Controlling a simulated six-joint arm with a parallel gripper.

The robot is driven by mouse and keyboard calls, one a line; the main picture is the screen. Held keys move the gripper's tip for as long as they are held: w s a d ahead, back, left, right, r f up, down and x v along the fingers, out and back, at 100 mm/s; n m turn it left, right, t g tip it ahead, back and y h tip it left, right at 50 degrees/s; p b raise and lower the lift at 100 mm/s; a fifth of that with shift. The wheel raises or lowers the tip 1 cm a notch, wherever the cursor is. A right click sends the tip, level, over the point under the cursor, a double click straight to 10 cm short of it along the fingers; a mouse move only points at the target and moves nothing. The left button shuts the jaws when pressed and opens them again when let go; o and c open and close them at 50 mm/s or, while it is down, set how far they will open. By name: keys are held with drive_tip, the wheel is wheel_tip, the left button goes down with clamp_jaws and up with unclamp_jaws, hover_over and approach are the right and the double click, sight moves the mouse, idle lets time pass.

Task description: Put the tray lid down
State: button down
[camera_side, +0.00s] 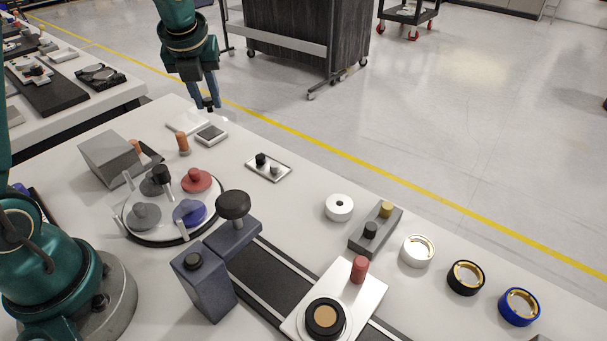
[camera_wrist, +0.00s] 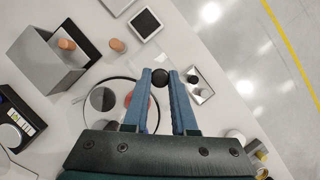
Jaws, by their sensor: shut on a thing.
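My gripper (camera_side: 207,104) hangs above the far end of the table in the side view, pointing down. In the wrist view its two blue fingers (camera_wrist: 160,74) are shut on a round black knob (camera_wrist: 159,78). The knob appears to be the handle of the tray lid, a clear sheet whose outline is only faintly visible. In the side view the lid is too faint to trace. A small white tray with a dark inside (camera_side: 211,135) lies on the table below and near my gripper; it also shows in the wrist view (camera_wrist: 145,24).
A grey box (camera_side: 110,158) and an orange peg (camera_side: 183,143) stand left of the small tray. A round turntable (camera_side: 133,226) holds several knobbed discs. A metal plate with two knobs (camera_side: 268,167) lies to the right. Bare table lies between them.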

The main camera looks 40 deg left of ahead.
sight(224, 117)
drive_tip(key=shift+s+a+r, duration=0.2)
drive_tip(key=shift+a+r, duration=0.1)
drive_tip(key=shift+a, duration=0.15)
drive_tip(key=shift+s+d+f+m, duration=0.1)
drive_tip(key=shift+s+m, duration=0.1)
drive_tip(key=shift+m, duration=0.1)
drive_tip(key=d+f+m, duration=0.1)
drive_tip(key=d+f, duration=0.1)
drive_tip(key=d, duration=0.4)
drive_tip(key=d+f+m+h, duration=0.1)
drive_tip(key=d+f, duration=0.1)
drive_tip(key=d, duration=0.5)
drive_tip(key=w+d+f+m, duration=0.1)
drive_tip(key=d+f+m, duration=0.1)
drive_tip(key=d, duration=0.4)
drive_tip(key=shift+d+f+t, duration=0.3)
drive_tip(key=shift+f+t, duration=0.1)
drive_tip(key=shift+f, duration=2.1)
